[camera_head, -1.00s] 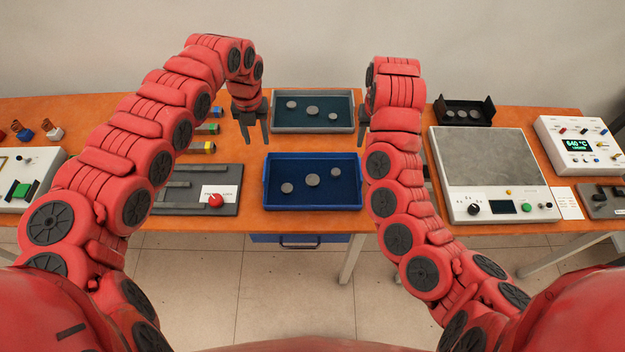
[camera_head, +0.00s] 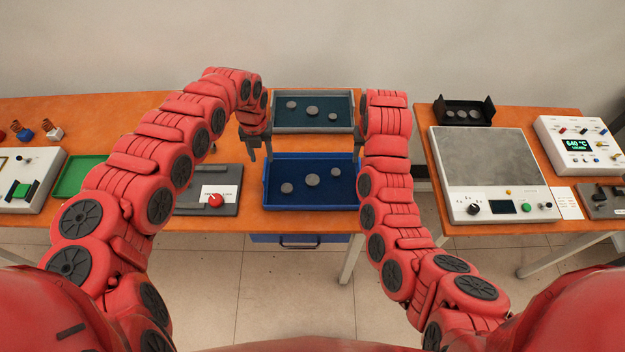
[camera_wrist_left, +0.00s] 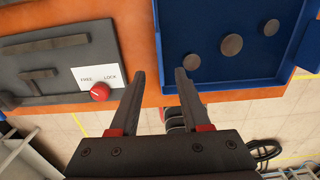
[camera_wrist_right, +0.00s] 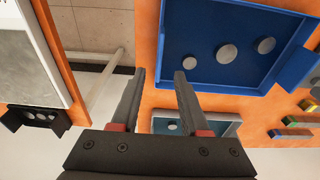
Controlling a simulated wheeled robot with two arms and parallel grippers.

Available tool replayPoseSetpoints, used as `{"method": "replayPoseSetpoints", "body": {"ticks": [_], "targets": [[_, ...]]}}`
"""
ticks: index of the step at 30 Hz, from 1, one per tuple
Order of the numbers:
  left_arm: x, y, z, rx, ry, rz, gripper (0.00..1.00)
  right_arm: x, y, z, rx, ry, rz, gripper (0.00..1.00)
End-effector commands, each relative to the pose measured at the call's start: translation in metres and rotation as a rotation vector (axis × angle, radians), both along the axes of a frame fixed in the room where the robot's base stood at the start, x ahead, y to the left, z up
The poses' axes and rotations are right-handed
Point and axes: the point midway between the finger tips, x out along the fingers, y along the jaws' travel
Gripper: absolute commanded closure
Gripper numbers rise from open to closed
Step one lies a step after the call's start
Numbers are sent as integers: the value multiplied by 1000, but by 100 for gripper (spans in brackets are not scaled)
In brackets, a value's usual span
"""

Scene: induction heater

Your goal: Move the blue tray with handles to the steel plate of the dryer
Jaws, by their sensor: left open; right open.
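The blue tray (camera_head: 311,206) holds several grey discs and sits on the left orange table near its front edge. The dryer's grey steel plate (camera_head: 483,155) is bare, on the right table. My left gripper (camera_head: 261,155) is open and empty at the tray's left rear side; in the left wrist view its fingers (camera_wrist_left: 160,72) appear either side of the tray's side wall (camera_wrist_left: 163,60). My right gripper (camera_wrist_right: 160,75) is open and empty at the tray's right side, mostly hidden by my arm in the head view. I cannot tell how high the fingers are above the rims.
A grey-rimmed tray (camera_head: 312,131) with discs stands just behind the blue one. A panel with a red knob (camera_head: 216,200) lies left. A black holder (camera_head: 464,111) stands behind the dryer. A gap separates the two tables.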

Motion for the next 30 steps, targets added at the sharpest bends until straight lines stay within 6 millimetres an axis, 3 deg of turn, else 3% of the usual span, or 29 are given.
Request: {"method": "replayPoseSetpoints", "body": {"ticks": [9,15,29,30], "targets": [[-1,-2,-62,-2,2,0,53,7,-1,-61,0,3,0,55],[0,-2,-82,-3,0,0,53,11,-1,-81,-2,-1,0,55],[0,0,-91,1,-1,1,53,12,0,-89,0,-3,-2,55],[0,0,-91,1,-1,1,57,12,0,-89,0,-3,-2,59]]}}
